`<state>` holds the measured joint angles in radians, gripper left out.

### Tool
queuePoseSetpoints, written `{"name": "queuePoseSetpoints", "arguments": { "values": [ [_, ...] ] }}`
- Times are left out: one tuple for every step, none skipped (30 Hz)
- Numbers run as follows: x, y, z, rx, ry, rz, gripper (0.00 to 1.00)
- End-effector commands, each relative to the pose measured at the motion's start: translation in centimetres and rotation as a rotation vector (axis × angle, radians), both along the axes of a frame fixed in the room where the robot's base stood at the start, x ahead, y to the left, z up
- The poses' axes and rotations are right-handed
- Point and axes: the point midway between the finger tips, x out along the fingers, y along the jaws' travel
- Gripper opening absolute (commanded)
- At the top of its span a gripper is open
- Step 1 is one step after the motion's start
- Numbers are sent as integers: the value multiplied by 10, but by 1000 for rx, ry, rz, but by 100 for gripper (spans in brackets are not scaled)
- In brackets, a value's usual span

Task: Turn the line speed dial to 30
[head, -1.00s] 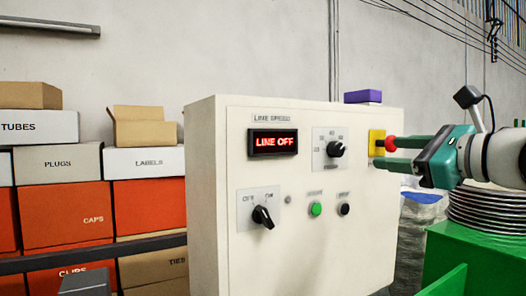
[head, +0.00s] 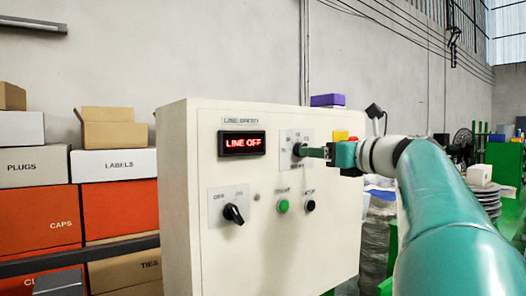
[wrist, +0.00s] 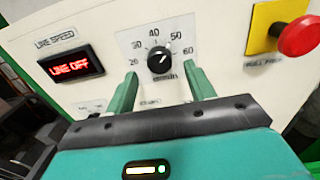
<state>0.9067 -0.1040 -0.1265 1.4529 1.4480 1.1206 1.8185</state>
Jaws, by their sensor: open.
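The line speed dial (wrist: 160,60) is a round black knob on a white plate marked 20 to 60 in the wrist view. Its pale mark seems to point up and right, towards 50, though it is small. My gripper (wrist: 162,74) is open, with one green finger on each side just below the dial; I cannot tell whether they touch it. In the head view my gripper (head: 304,151) is in front of the dial plate (head: 290,137) and hides most of the knob. The display (head: 242,143) reads LINE OFF.
A red mushroom button (wrist: 300,36) on a yellow plate is right of the dial. An off/on selector (head: 233,214), a green button (head: 283,206) and a black button (head: 310,205) sit lower on the panel. A purple block (head: 327,100) lies on top of the box.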

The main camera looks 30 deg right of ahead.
Motion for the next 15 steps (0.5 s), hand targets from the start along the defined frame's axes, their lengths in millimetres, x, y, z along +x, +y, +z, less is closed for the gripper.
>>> {"name": "queuePoseSetpoints", "arguments": {
  "values": [
    [7,1,0,0,0,1,54],
    [12,1,0,0,1,0,54],
    [17,2,0,0,0,0,54],
    [19,2,0,0,0,0,54],
    [22,3,0,0,0,0,54],
    [24,3,0,-1,0,0,54],
    [26,3,0,-1,0,-1,54],
    [27,4,0,-1,-1,-1,54],
    [28,4,1,-1,-1,-1,54],
    [28,4,1,-1,-1,-1,54],
    [28,4,1,-1,-1,-1,54],
    [28,4,1,-1,-1,-1,54],
    [28,4,1,-1,-1,-1,54],
    [28,4,1,-1,-1,-1,54],
    [28,4,0,-1,-1,-1,54]
  ]
}}
